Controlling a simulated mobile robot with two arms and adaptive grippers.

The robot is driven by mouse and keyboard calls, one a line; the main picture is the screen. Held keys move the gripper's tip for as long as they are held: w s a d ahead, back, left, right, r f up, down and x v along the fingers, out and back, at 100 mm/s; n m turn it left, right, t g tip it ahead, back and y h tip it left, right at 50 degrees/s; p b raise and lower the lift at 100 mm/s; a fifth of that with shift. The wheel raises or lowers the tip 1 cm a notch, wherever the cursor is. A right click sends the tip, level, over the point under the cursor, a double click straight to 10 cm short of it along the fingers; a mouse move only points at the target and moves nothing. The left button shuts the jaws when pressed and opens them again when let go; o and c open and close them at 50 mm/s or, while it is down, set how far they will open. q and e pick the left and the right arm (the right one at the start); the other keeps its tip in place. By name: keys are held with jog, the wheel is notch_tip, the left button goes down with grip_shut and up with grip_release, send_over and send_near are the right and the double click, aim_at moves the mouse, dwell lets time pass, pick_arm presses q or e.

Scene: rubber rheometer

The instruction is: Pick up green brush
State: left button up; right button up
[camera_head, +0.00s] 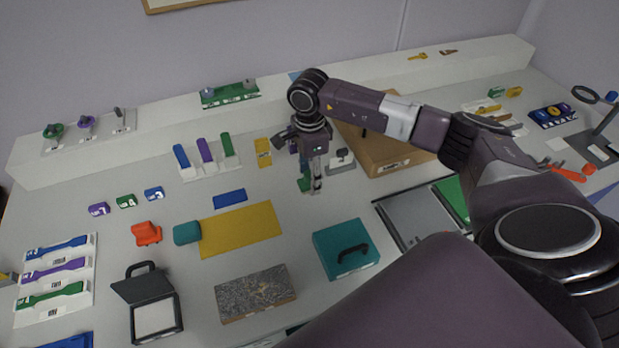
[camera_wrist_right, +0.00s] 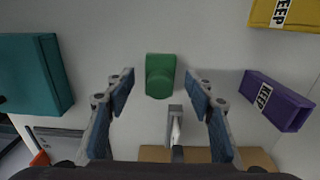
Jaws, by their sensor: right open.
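The green brush (camera_wrist_right: 160,75), a green block with a rounded end, shows in the right wrist view between and just beyond the fingertips of my right gripper (camera_wrist_right: 160,88). The gripper is open, with a gap on each side of the brush, and holds nothing. In the head view my right gripper (camera_head: 313,184) points down over the middle of the table. A bit of green (camera_head: 304,168) shows beside its fingers, mostly hidden by them. My left gripper is not in view.
A purple block (camera_wrist_right: 277,100) and a yellow block (camera_wrist_right: 285,14) lie near the brush. A teal box (camera_head: 345,247) with a black handle stands in front. A brown wooden box (camera_head: 400,160) is close on the right. A yellow mat (camera_head: 240,230) lies to the left.

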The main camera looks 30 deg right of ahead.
aim_at(309, 173)
jog(key=shift+f, duration=0.35)
jog(key=shift+c, duration=0.6)
jog(key=c, duration=1.2)
jog(key=shift+o, duration=0.2)
jog(key=shift+r, duration=0.1)
jog(key=shift+w+r, duration=0.1)
jog(key=shift+r, duration=0.5)
notch_tip(309, 173, up, 19)
jog(key=b, duration=0.3)
jog(key=shift+f+b, duration=0.15)
jog(key=shift+b, duration=0.25)
